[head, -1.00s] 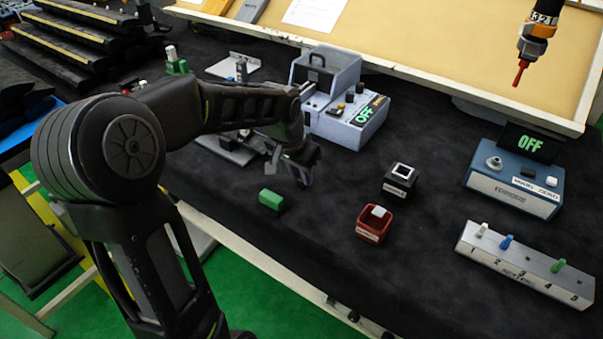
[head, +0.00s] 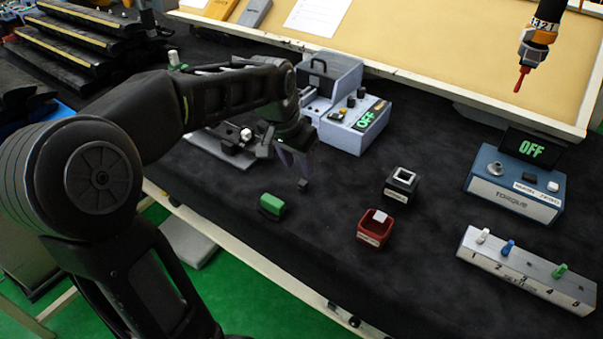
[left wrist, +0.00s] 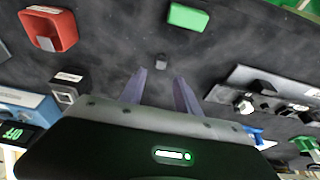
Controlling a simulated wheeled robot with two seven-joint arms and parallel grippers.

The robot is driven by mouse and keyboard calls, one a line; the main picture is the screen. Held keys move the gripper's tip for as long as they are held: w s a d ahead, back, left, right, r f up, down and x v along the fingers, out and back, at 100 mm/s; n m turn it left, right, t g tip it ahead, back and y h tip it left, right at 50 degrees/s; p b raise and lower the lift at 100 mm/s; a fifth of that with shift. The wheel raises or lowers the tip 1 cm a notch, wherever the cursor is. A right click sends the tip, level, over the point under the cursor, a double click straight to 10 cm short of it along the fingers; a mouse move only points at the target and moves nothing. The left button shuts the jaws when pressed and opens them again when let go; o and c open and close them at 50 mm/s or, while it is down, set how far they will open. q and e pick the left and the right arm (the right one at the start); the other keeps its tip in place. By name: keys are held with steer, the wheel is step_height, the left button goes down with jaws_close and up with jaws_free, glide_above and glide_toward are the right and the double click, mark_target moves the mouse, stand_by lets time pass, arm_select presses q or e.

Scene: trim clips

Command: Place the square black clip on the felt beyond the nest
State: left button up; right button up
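A small square black clip (head: 303,185) sits on the dark felt (head: 330,220), just below my left gripper (head: 297,160). In the left wrist view the clip (left wrist: 161,62) lies ahead of the fingertips, in line with the gap between them and apart from both. My left gripper (left wrist: 160,78) is open, its two purple-grey fingers spread and empty. A black box with a pale square rim (head: 401,184), which looks like the nest, stands to the right; it also shows in the left wrist view (left wrist: 66,88). My right gripper is not in view.
A green block (head: 271,205) and a red bin (head: 374,228) holding a pale piece stand near the front. A blue torque box (head: 513,190) and numbered rack (head: 525,268) are at right. A driver (head: 537,45) hangs top right.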

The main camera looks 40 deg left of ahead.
arm_select(q)
steer(key=v, duration=0.5)
steer(key=shift+s+r, duration=0.1)
steer(key=shift+r, duration=0.1)
steer(key=shift+f, duration=0.1)
